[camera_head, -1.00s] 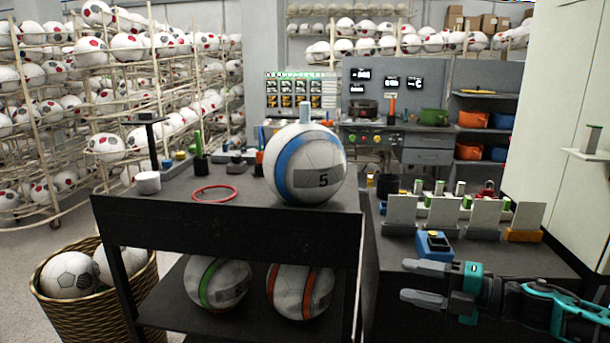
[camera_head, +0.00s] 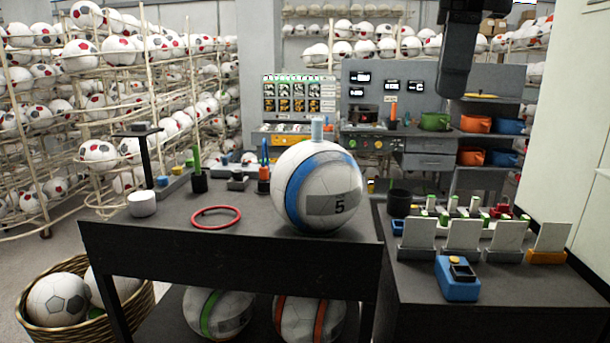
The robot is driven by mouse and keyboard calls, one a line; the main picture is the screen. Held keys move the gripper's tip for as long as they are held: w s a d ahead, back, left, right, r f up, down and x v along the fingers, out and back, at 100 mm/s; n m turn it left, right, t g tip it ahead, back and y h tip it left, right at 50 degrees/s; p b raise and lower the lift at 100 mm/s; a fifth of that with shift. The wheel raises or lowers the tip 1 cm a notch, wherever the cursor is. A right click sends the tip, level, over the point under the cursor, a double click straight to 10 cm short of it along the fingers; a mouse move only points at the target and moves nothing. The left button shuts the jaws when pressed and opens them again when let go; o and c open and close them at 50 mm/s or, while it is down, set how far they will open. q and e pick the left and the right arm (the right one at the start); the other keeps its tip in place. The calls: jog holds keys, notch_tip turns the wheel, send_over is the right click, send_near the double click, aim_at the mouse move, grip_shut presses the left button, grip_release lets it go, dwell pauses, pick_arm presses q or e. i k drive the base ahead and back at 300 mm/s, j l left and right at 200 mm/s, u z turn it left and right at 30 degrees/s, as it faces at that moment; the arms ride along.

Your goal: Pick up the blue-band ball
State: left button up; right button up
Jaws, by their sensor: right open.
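The blue-band ball (camera_head: 318,188) is white with a blue stripe, a grey patch marked 5 and a small grey-blue block that shows at its top edge. It rests on the top of the dark table (camera_head: 200,255), near the right front. A dark part of my right gripper (camera_head: 458,72) hangs in from the top edge, above and to the right of the ball and apart from it. It is open and holds nothing that I can see; its two fingers cannot be told apart. My left gripper is not in view.
A red ring (camera_head: 216,216) and white cup (camera_head: 142,204) lie left of the ball. Green-band (camera_head: 219,312) and orange-band (camera_head: 310,318) balls sit on the lower shelf. The right table holds white cards (camera_head: 463,234) and a blue box (camera_head: 457,281). A basket (camera_head: 137,315) stands lower left.

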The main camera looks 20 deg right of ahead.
aim_at(316, 186)
jog(key=i, duration=1.2)
